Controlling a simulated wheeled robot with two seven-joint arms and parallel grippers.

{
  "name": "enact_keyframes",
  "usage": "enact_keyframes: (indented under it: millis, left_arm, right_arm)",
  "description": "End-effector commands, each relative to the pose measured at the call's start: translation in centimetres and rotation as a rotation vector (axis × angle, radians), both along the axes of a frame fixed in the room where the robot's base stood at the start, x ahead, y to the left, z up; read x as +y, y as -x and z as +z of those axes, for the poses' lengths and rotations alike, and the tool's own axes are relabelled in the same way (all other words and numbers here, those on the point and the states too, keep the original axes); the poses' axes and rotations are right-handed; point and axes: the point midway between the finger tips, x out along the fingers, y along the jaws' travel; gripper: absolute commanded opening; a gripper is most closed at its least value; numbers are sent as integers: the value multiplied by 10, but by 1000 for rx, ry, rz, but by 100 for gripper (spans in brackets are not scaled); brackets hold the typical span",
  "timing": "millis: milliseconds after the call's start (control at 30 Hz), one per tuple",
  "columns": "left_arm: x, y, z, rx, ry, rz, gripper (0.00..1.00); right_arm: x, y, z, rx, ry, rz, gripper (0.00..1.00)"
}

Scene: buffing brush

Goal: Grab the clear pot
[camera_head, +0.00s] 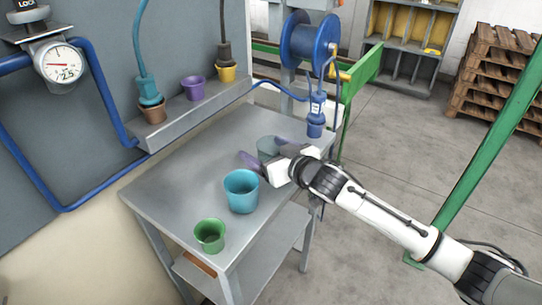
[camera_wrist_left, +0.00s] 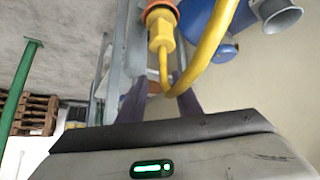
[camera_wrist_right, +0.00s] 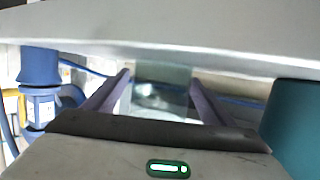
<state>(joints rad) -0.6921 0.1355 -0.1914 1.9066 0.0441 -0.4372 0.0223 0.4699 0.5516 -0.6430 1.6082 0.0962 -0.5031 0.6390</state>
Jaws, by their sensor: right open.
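The clear pot (camera_head: 267,146) is a see-through, greyish pot near the far edge of the metal table (camera_head: 170,190). My right gripper (camera_head: 265,155) is open beside it, its purple fingers spread around the near part of the pot. In the right wrist view the clear pot (camera_wrist_right: 162,92) shows between the two fingers, with a gap on each side. Its lower part is hidden in the head view by the gripper. My left gripper (camera_wrist_left: 163,95) shows only in its own wrist view, its fingers apart with no pot between them.
A blue pot (camera_head: 241,192) stands close to the right gripper, and a green pot (camera_head: 209,236) stands at the table's near end. A shelf behind holds brown, purple and yellow pots (camera_head: 193,88). A yellow cable (camera_wrist_left: 212,55) hangs near my left gripper.

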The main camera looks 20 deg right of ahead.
Motion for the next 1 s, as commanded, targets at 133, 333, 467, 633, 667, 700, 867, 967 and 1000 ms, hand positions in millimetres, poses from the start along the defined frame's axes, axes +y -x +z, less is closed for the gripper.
enact_keyframes:
  millis: [133,333,467,633,667,700,867,967,1000]
  left_arm:
    - [0,-7,4,-15,0,0,31]
    - [0,-9,5,-20,1,0,31]
    - [0,-9,5,-19,1,0,31]
    - [0,-7,4,-15,1,0,31]
    - [0,-6,4,-15,1,0,31]
    - [0,-6,4,-13,1,0,31]
    - [0,-4,3,-9,0,1,31]
    - [0,-4,4,-9,0,1,31]
    - [0,-4,5,-8,0,1,31]
  right_arm:
    - [3,-8,-3,0,1,1,77]
    - [3,-8,-3,0,0,1,77]
    - [3,-8,-3,0,0,1,55]
    - [3,-8,-3,0,0,1,34]
    - [3,-8,-3,0,0,1,34]
    - [3,-8,-3,0,0,1,34]
    - [2,-8,1,-1,-1,1,34]
    - [3,-8,13,-4,-1,1,34]
    - [3,-8,20,-5,0,2,34]
